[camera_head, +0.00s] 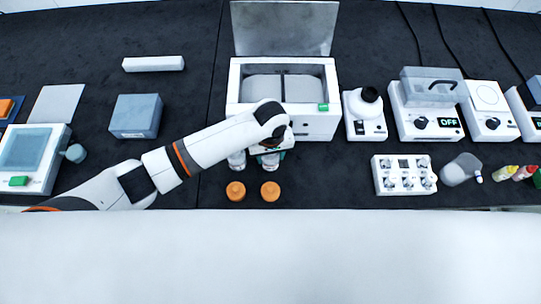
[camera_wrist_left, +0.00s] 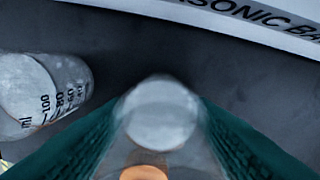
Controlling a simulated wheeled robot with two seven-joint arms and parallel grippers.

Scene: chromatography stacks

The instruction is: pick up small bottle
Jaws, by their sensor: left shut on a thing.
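My left gripper (camera_head: 270,151) is over the front of the white ultrasonic bath and shut on a small clear bottle (camera_head: 269,163). In the left wrist view the small bottle (camera_wrist_left: 160,118) is between the two green finger pads of my left gripper (camera_wrist_left: 160,135), with its round top facing the camera. The wrist and fingers hide part of the held bottle. My right gripper is not in view.
Two orange caps (camera_head: 236,190) (camera_head: 270,190) lie on the black table in front of the bottles. The ultrasonic bath (camera_head: 310,122), lid raised, stands just behind. The table between caps and rack is clear.

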